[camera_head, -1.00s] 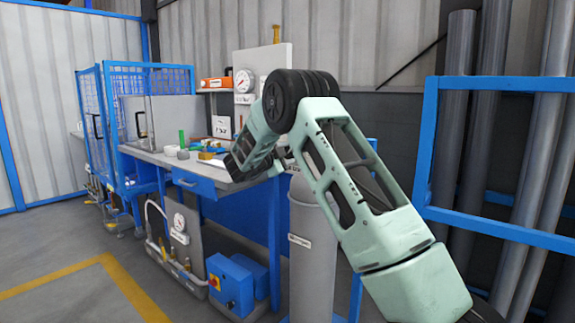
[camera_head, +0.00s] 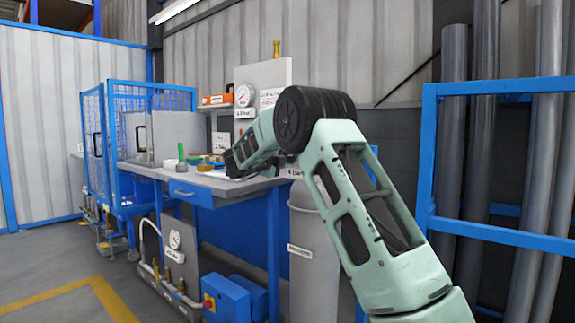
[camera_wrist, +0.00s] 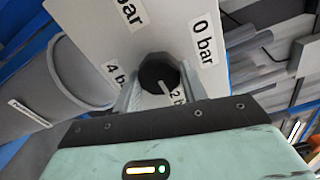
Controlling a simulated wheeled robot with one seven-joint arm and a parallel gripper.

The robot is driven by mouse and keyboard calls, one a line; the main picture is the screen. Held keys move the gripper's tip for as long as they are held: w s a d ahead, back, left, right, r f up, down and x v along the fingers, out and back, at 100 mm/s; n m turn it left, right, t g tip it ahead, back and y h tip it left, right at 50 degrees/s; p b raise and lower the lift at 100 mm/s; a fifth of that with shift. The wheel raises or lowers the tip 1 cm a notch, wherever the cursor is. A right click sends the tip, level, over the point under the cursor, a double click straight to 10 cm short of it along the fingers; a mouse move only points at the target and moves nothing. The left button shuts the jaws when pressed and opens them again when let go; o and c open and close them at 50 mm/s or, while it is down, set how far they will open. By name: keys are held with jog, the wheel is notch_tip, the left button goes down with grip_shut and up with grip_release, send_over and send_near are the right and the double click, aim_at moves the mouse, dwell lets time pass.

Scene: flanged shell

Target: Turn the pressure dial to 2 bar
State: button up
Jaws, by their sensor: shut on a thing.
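The pressure dial (camera_wrist: 157,70) is a round black knob on a pale panel (camera_wrist: 165,25) in the wrist view. Its pale pointer mark slants down and right towards a partly hidden "2 b..." label (camera_wrist: 177,97). "0 bar" (camera_wrist: 205,43) reads on the right and "4 b..." (camera_wrist: 115,73) on the left; another "bar" label (camera_wrist: 131,12) at the top is cut off. My gripper (camera_wrist: 163,88) is shut on the dial, one finger on each side. In the head view my arm hides the dial and the gripper cannot be made out.
A grey cylinder (camera_wrist: 65,75) stands left of the panel in the wrist view. In the head view a workbench (camera_head: 150,170) with small items, a gauge board (camera_head: 270,75), a blue rail (camera_head: 500,236) and grey pipes (camera_head: 452,130) surround my arm.

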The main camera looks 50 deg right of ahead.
jog(key=shift+f+m, duration=0.1)
jog(key=shift+m, duration=0.3)
jog(key=o, duration=1)
jog(key=a, duration=0.5)
jog(key=s+a+p, duration=0.1)
jog(key=a, duration=1.1)
jog(key=shift+s+a, duration=0.2)
